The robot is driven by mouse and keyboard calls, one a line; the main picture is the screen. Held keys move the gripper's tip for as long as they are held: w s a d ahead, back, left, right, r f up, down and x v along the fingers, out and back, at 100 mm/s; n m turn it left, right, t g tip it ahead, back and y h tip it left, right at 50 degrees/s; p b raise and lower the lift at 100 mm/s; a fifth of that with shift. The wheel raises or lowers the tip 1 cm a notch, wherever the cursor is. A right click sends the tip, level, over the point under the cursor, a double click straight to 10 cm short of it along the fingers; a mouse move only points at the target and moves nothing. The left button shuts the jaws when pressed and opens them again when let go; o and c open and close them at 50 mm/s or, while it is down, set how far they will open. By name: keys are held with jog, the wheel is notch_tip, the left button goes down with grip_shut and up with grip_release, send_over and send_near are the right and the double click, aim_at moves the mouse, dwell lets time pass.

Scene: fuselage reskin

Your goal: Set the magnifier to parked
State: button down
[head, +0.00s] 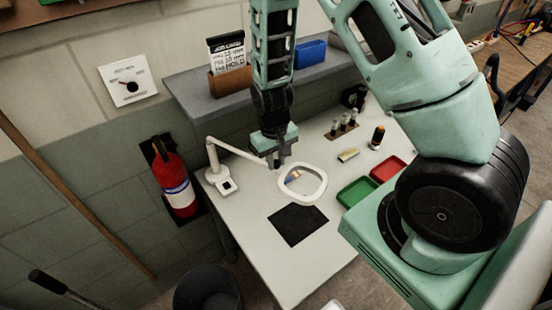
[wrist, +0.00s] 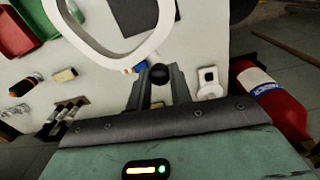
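The magnifier has a white rounded ring (head: 302,183) on a thin white arm (head: 238,150) that rises from a white base (head: 221,184) on the bench. The ring also shows close up in the wrist view (wrist: 94,40), and the base shows to the right of my fingers (wrist: 209,83). My gripper (head: 279,162) points down at the ring's left end, where the arm meets it. In the wrist view, a dark round knob (wrist: 160,73) shows between my fingertips (wrist: 160,70). I cannot tell whether they press on it. The fingers hide part of the magnifier arm.
A black mat (head: 298,225) lies in front of the ring. Green (head: 357,192) and red (head: 388,168) trays stand to its right. Several small bottles stand in a rack (head: 342,131) behind. A raised grey shelf (head: 200,101) backs the bench. A fire extinguisher (head: 175,180) hangs at left.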

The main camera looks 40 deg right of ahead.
jog(key=w+d+n+b, duration=0.1)
jog(key=w+d+n, duration=0.2)
jog(key=d, duration=0.3)
jog(key=shift+w+b, duration=0.3)
jog(key=shift+b, duration=0.1)
jog(key=shift+d, duration=0.1)
jog(key=c, duration=1.3)
grip_release()
jog(key=shift+o, duration=0.2)
